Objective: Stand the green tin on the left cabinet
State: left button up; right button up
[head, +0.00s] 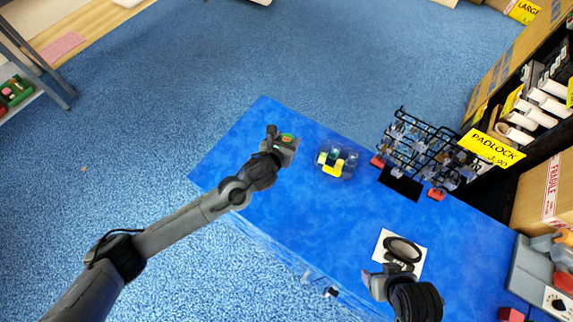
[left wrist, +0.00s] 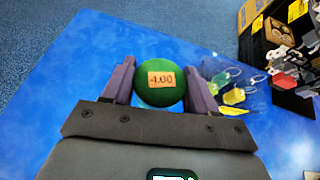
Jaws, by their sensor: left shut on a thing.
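The green tin (left wrist: 160,55) is held between the two fingers of my left gripper (left wrist: 155,80). Its round green face carries an orange 4.00 label in the left wrist view. In the head view only a small green and orange patch of the tin (head: 288,138) shows at my left gripper (head: 283,142), over the far left part of the blue tabletop (head: 240,150). My right gripper (head: 376,282) is low in the head view, near a white card; its finger opening is unclear. I cannot tell which thing is the left cabinet.
A clear holder with yellow tags (head: 337,160) stands right of the left gripper. A black wire rack (head: 415,145) stands farther right, before shelving with a PADLOCK sign (head: 491,148).

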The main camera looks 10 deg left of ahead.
pick_arm(q)
jog(key=s+a+f, duration=0.1)
jog(key=a+f, duration=0.1)
jog(key=a, duration=0.1)
jog(key=s+a+f+p, duration=0.1)
jog(key=a+f, duration=0.1)
jog(key=a, duration=0.2)
jog(key=s+a+f, duration=0.1)
jog(key=a+f, duration=0.1)
jog(key=a, duration=0.1)
jog(key=shift+s+a+f+p, duration=0.2)
jog(key=shift+f+p, duration=0.1)
jog(key=shift+p, duration=0.1)
jog(key=shift+f, duration=1.95)
jog(key=shift+f, duration=0.1)
jog(key=shift+f, duration=0.15)
jog(key=o, duration=1.2)
jog(key=shift+r, duration=0.2)
